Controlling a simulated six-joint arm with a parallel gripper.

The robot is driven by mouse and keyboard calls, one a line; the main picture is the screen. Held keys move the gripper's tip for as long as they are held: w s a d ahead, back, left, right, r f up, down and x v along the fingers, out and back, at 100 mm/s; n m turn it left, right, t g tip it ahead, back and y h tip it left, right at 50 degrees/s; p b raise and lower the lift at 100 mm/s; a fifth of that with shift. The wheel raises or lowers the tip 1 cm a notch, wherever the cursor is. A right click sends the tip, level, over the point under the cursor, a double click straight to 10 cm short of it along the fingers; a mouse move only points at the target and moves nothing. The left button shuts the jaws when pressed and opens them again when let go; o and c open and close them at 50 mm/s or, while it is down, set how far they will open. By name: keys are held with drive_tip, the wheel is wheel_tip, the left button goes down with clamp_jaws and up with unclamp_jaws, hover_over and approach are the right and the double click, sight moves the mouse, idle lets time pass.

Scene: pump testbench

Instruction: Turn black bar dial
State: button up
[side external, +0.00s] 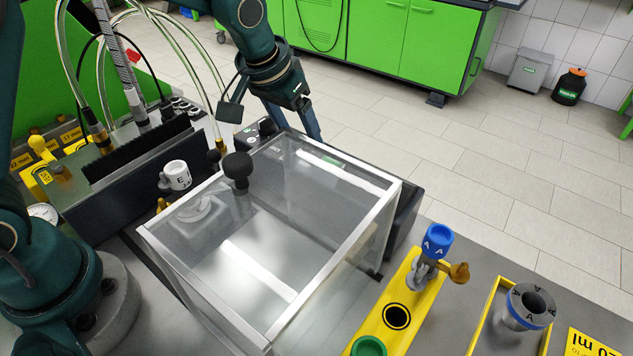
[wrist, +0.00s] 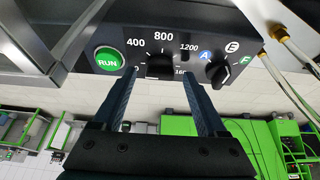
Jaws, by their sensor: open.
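In the wrist view, a black dial (wrist: 160,68) with a raised bar sits on a dark panel (wrist: 192,27), inside a printed scale of 400, 800, 1200 and a partly hidden higher mark. A second black bar-shaped knob (wrist: 219,76) sits to its right among the marks A, E and F. My gripper (wrist: 163,78) is open, its two fingers either side of the numbered dial, with nothing held. I cannot tell whether they touch it. In the side view my gripper (side external: 300,128) reaches down behind the clear box, and the dial is hidden there.
A green RUN button (wrist: 109,59) is close beside the left finger. A clear box (side external: 270,215) stands in front of my gripper in the side view. Hoses (side external: 185,50) rise at its left. A yellow holder (side external: 400,290) with a blue-topped valve (side external: 437,240) is at right.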

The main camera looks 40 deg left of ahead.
drive_tip(key=shift+c, duration=0.3)
clamp_jaws()
drive_tip(key=shift+m, duration=0.4)
drive_tip(key=m+h, duration=0.1)
drive_tip(key=m, duration=0.2)
drive_tip(key=shift+a+m+h, duration=0.25)
drive_tip(key=shift+m+h, duration=0.05)
drive_tip(key=shift+h, duration=0.1)
drive_tip(key=m, duration=0.2)
drive_tip(key=m+g+h, duration=0.1)
drive_tip(key=m, duration=0.1)
drive_tip(key=shift+w+a+m, duration=0.15)
drive_tip(key=shift+w+m, duration=0.05)
drive_tip(key=shift+m, duration=0.1)
drive_tip(key=m+g, duration=0.1)
drive_tip(key=m, duration=0.1)
drive_tip(key=m+h, duration=0.1)
drive_tip(key=m, duration=0.1)
drive_tip(key=shift+w+a+g, duration=0.1)
drive_tip(key=shift+w+g, duration=0.05)
drive_tip(key=shift+g, duration=0.25)
drive_tip(key=shift+w+m+g+h, duration=0.15)
drive_tip(key=shift+m+g, duration=0.3)
drive_tip(key=shift+m, duration=0.75)
drive_tip(key=shift+m+g+h, duration=0.25)
drive_tip(key=shift+m+g, duration=0.2)
drive_tip(key=shift+m, duration=0.75)
